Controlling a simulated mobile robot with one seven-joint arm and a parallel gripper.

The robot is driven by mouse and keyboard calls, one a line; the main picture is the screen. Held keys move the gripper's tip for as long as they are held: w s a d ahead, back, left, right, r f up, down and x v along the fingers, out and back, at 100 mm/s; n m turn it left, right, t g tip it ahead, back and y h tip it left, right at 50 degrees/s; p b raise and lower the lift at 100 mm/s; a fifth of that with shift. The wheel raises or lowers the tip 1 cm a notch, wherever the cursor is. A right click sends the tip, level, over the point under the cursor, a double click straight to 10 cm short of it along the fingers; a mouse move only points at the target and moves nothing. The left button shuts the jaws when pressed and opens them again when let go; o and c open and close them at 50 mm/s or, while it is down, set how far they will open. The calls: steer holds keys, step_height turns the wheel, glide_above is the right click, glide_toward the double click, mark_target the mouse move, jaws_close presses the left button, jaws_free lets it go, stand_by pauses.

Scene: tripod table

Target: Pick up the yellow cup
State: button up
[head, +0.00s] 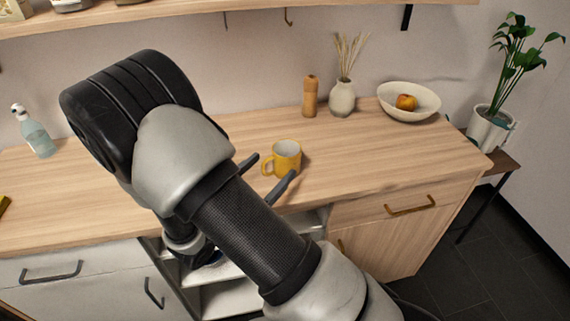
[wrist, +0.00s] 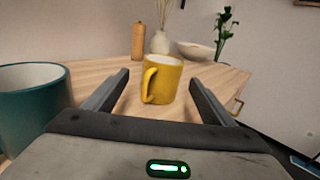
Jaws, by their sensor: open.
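The yellow cup (head: 287,159) stands upright on the wooden counter, its handle toward the left in the head view. My gripper (head: 270,174) is open, with its two dark fingers at the near side of the cup. In the wrist view the cup (wrist: 163,80) shows between and beyond the fingertips of my gripper (wrist: 160,76), with its handle facing me and to the left. I cannot tell from these views whether the fingertips reach alongside the cup. Nothing is held.
A teal cup (wrist: 32,105) stands close on the left in the wrist view; my arm hides it in the head view. Behind are a wooden mill (head: 310,96), a vase (head: 342,98) and a bowl (head: 420,107) with fruit. A spray bottle (head: 37,136) stands far left.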

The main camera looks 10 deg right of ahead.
mark_target(280, 160)
steer(key=shift+b+x, duration=0.45)
steer(key=shift+x, duration=3.1)
steer(key=shift+s+d+r, duration=0.1)
steer(key=shift+s+d, duration=0.05)
steer(key=c, duration=1.3)
step_height(280, 160, up, 10)
steer(key=p, duration=0.2)
steer(key=shift+p, duration=0.35)
